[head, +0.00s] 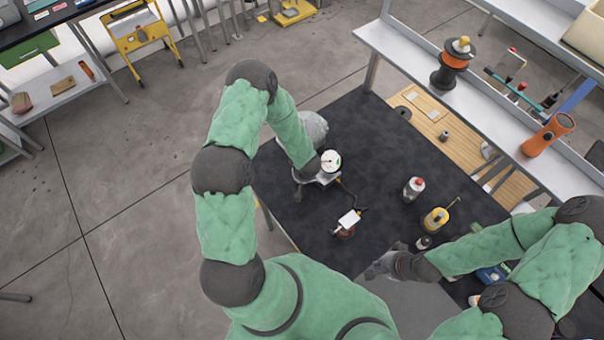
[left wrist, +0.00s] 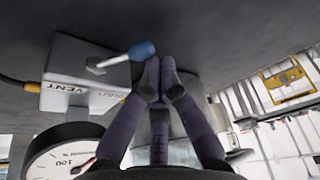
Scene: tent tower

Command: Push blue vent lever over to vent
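In the left wrist view, a white box (left wrist: 88,76) bears the word VENT and a second label that is hard to read. A lever with a blue knob (left wrist: 142,50) sticks out from it. My left gripper (left wrist: 153,78) is shut and empty, its fingertips right beside the knob; I cannot tell whether they touch it. In the head view my left gripper (head: 298,186) is at the left side of the white box (head: 326,178), and the blue knob is hidden. My right gripper (head: 382,266) is near the table's front edge, away from the box; its opening is unclear.
A round gauge (left wrist: 66,154) stands next to the box. A cable runs to a smaller white-topped device (head: 349,219). A red-capped bottle (head: 414,187) and a yellow tool (head: 436,218) stand to the right on the dark table (head: 375,135). A shelf (head: 420,60) runs behind.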

